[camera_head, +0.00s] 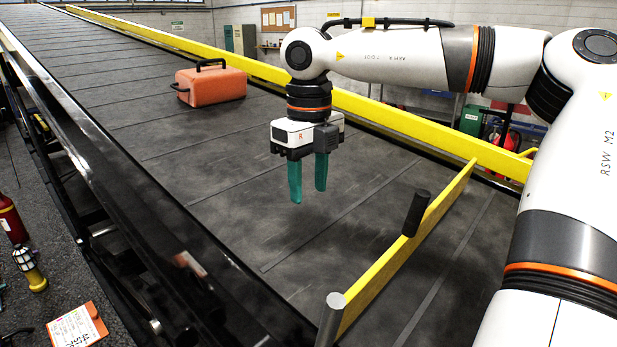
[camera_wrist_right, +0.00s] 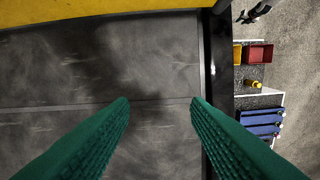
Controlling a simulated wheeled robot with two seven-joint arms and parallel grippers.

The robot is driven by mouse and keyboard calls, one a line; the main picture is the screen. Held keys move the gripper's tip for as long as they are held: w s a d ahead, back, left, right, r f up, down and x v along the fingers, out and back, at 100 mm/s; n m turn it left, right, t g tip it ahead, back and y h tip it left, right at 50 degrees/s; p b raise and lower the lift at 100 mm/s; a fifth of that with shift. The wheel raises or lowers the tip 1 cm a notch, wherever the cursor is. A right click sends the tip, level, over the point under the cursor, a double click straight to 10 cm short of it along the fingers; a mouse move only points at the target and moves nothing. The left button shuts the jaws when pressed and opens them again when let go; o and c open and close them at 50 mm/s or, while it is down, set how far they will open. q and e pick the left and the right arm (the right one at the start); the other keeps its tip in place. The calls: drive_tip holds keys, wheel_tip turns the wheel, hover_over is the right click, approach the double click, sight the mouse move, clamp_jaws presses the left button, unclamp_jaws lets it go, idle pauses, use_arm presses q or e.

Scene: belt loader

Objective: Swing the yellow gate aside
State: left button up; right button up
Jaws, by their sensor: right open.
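The yellow gate (camera_head: 392,265) is a flat bar standing on edge across the dark belt (camera_head: 230,215). A grey post (camera_head: 331,318) stands at its near end, and a short black handle (camera_head: 416,213) stands up along its length. The gate's far end lies close to the yellow side rail. My right gripper (camera_head: 308,194) is open and empty, with green fingers pointing down above the belt, left of the gate and apart from it. In the right wrist view, the open fingers (camera_wrist_right: 160,105) frame bare belt, and a yellow band (camera_wrist_right: 105,12) crosses the top. My left gripper is out of view.
An orange case (camera_head: 211,86) lies on the belt farther back. A yellow rail (camera_head: 380,116) runs along the far side and a black rail (camera_head: 150,205) along the near side. A red cylinder (camera_head: 12,221) and a yellow lamp (camera_head: 30,270) are off the belt at left.

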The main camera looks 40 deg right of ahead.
drive_tip(key=shift+w+d, duration=0.1)
drive_tip(key=c, duration=0.9)
clamp_jaws()
drive_tip(key=o, duration=0.9)
unclamp_jaws()
